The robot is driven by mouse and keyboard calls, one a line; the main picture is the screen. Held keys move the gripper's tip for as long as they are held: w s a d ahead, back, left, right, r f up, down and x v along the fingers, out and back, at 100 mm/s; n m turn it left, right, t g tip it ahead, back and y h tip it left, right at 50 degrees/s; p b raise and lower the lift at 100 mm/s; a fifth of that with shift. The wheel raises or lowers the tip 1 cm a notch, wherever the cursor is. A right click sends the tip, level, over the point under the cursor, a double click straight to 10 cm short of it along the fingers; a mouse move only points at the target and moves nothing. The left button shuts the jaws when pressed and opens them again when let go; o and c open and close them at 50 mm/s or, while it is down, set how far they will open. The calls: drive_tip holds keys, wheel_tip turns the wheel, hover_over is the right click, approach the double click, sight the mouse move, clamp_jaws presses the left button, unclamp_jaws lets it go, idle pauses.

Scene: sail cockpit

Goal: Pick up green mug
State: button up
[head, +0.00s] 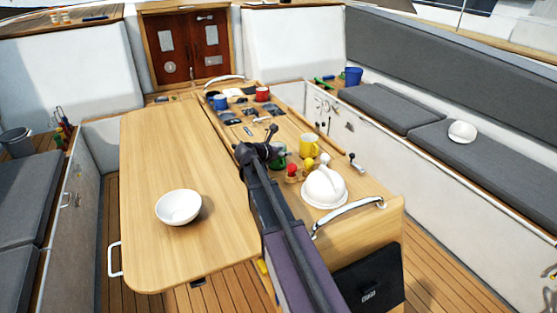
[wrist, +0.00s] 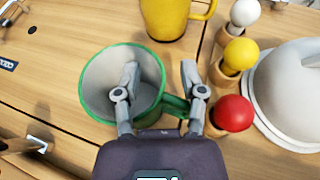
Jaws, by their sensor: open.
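The green mug (wrist: 100,88) stands upright on the wooden table, with a pale inside, a green rim and its handle to the right in the wrist view. In the head view the green mug (head: 281,160) shows only partly behind my arm. My gripper (wrist: 160,70) is open above it. In the wrist view one finger overlaps the mug's opening and the other is to the right of its wall, by the handle. The mug's right wall and handle lie between the fingers. I cannot tell how deep the fingers reach.
A yellow mug (wrist: 168,16) stands close behind. Pegs with red (wrist: 233,113), yellow and white knobs and a white domed object (wrist: 290,90) are close on the right. A white bowl (head: 179,207) sits on the left table leaf, which is otherwise clear.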

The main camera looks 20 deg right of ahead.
idle(0.3)
clamp_jaws()
drive_tip(key=shift+r, duration=0.1)
wheel_tip(320, 180, up, 10)
drive_tip(key=p, duration=1)
idle(0.8)
